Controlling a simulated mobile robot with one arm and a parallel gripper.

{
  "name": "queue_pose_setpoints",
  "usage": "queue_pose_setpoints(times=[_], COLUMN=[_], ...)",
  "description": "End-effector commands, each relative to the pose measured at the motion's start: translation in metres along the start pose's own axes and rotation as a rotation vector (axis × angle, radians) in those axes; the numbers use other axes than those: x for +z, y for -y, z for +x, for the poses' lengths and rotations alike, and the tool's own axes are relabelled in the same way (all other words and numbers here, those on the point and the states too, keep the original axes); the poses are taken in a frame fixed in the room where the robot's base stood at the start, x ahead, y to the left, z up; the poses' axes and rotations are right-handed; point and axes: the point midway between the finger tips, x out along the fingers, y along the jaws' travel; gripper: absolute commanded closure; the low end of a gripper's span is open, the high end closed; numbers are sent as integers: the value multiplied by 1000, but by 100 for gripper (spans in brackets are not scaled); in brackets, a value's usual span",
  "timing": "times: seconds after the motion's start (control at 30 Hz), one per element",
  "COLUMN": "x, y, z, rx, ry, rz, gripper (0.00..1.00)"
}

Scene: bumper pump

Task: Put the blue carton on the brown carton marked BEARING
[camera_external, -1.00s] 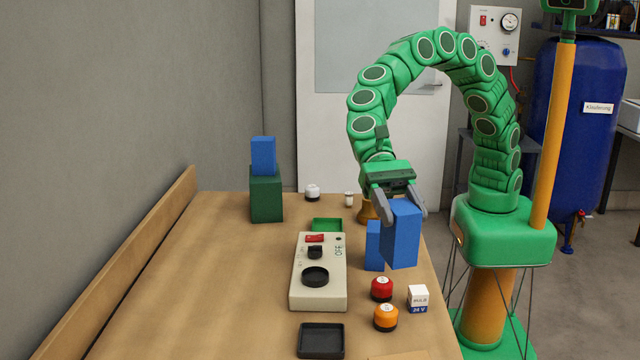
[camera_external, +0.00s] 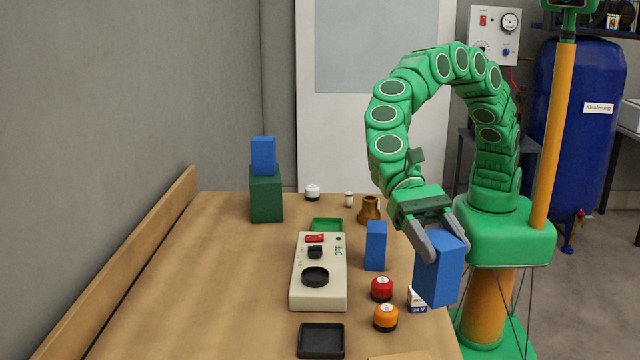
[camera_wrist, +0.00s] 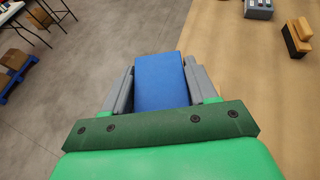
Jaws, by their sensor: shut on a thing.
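My gripper (camera_external: 446,248) is shut on a blue carton (camera_external: 440,276), held tilted in the air at the table's right edge. In the wrist view the blue carton (camera_wrist: 161,82) sits between the two grey fingers of my gripper (camera_wrist: 160,72). A second blue carton (camera_external: 376,246) stands on the table, and a third blue carton (camera_external: 263,154) stands on a dark green block (camera_external: 266,198). No BEARING marking can be read. Brown blocks (camera_wrist: 298,38) lie on the table at the right of the wrist view; I cannot tell whether one is the marked carton.
The table's left side is clear.

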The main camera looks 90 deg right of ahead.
Motion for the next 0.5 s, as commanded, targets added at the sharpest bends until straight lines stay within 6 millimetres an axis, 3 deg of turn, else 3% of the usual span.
queue_pose_setpoints(times=[0.37, 0.5], x=[-6, -18], y=[34, 42], z=[28, 41], rx=[-5, -3], ry=[2, 0], rz=[-2, 1], gripper=[79, 79])
